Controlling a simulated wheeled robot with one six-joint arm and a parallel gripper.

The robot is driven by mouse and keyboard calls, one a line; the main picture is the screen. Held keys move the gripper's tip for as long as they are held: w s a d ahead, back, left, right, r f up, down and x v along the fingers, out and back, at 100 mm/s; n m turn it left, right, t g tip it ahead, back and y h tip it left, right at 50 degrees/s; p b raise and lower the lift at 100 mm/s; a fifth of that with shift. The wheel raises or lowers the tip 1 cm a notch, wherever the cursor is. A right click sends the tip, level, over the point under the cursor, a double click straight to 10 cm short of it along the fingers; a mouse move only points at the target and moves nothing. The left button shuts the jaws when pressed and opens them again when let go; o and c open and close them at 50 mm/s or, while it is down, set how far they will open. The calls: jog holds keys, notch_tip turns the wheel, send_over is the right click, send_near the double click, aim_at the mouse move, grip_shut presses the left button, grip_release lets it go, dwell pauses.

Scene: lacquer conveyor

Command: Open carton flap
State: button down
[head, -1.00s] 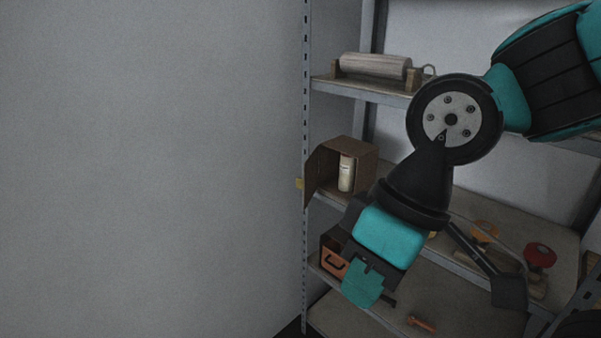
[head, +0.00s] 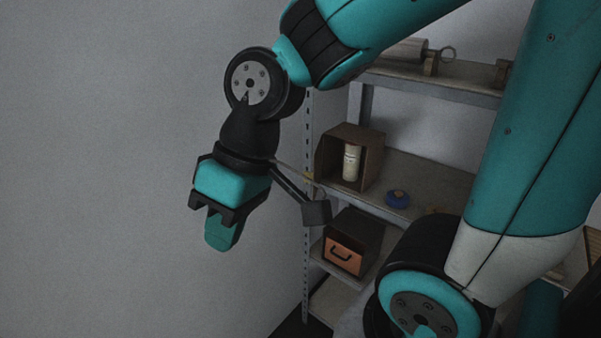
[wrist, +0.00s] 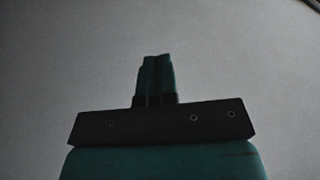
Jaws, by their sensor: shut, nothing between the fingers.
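The brown carton (head: 374,166) stands on the middle shelf beside the shelf's left post. Its front is open and a pale bottle (head: 352,163) stands inside. I cannot clearly make out the flap; it may be at the carton's left edge, near a small yellow tab by the post. My gripper (head: 222,235) hangs in front of the grey wall, left of the carton and nearer to me, clear of it. Its teal fingers are together and empty. In the wrist view the shut fingers (wrist: 156,62) point at bare wall; the carton is out of that view.
An orange-fronted drawer box (head: 344,256) sits on the shelf below the carton. A blue round item (head: 397,198) lies right of the carton. A roll on a wooden stand (head: 430,62) is on the upper shelf. The wall side at left is free.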

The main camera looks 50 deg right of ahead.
jog(key=w+d+f+m+t+h, duration=0.1)
jog(key=w+d+m+t, duration=0.2)
jog(key=d, duration=0.4)
jog(key=w+d+f+m+p, duration=0.1)
jog(key=w+d+f+m, duration=0.2)
jog(key=d, duration=0.4)
jog(key=w+d+m+t+h, duration=0.1)
jog(key=w+d+m+t, duration=0.15)
jog(key=w+d, duration=0.35)
jog(key=s+d+f+m+h, duration=0.2)
jog(key=s+d+m, duration=0.1)
jog(key=d, duration=0.6)
jog(key=s+d+f+m+h, duration=0.1)
jog(key=s+d+f+m, duration=0.2)
jog(key=d, duration=0.7)
jog(key=p, duration=0.3)
send_near(315, 181)
notch_tip(315, 181, down, 4)
jog(key=d, duration=0.2)
jog(key=w, duration=0.1)
jog(key=w+a+p, duration=0.1)
jog(key=w+f+m+p, duration=0.1)
jog(key=shift+a+t, duration=0.25)
jog(key=shift+t, duration=0.1)
jog(key=shift+h, duration=0.3)
